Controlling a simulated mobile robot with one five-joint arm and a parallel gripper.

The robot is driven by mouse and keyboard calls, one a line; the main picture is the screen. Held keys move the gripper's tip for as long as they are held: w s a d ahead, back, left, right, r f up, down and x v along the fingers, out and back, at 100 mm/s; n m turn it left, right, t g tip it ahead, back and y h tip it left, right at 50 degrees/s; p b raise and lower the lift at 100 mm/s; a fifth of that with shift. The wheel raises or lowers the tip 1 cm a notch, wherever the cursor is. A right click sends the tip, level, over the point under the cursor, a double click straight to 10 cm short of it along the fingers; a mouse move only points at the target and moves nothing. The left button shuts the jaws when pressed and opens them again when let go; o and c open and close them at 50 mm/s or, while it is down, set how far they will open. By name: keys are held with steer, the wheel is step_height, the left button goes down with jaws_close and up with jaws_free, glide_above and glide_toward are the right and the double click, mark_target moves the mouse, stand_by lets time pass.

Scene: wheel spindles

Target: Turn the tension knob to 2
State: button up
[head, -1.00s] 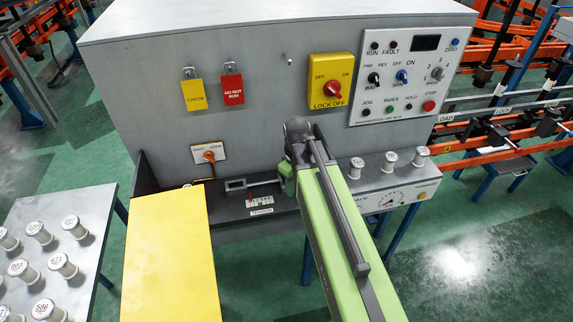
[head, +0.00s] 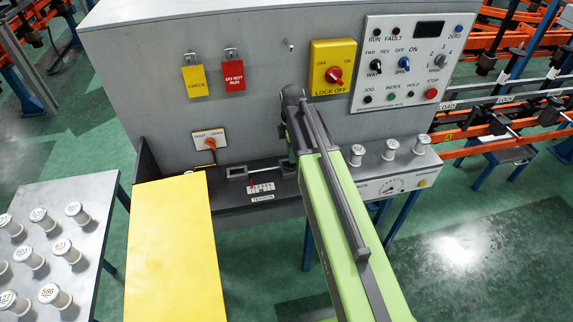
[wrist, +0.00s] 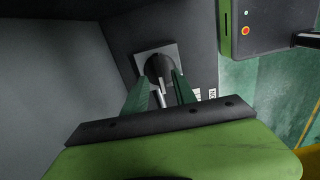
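The black tension knob (wrist: 158,70) is on a grey square plate (wrist: 171,49) in the wrist view, with a light bar in front of its lower part. My gripper (wrist: 161,78) is open, its two green fingers apart and pointing at the knob, one tip near each side. I cannot tell whether the fingertips touch it. In the head view my arm hides my gripper and the knob. The TENSION label (head: 262,197) and a small scale (head: 261,187) show on the dark ledge left of my arm. The knob's setting cannot be read.
A control panel (head: 411,100) and a yellow lock-off switch (head: 333,67) are on the grey cabinet above. A yellow board (head: 175,250) lies left of my arm. White spools (head: 390,150) stand on the right shelf, and several numbered ones on a table (head: 100,185) at left.

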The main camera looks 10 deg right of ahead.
step_height(320, 180, down, 2)
steer(key=shift+f+b, duration=0.25)
steer(key=shift+b, duration=0.35)
steer(key=shift+r, duration=0.15)
steer(key=shift+c, duration=0.2)
jaws_close()
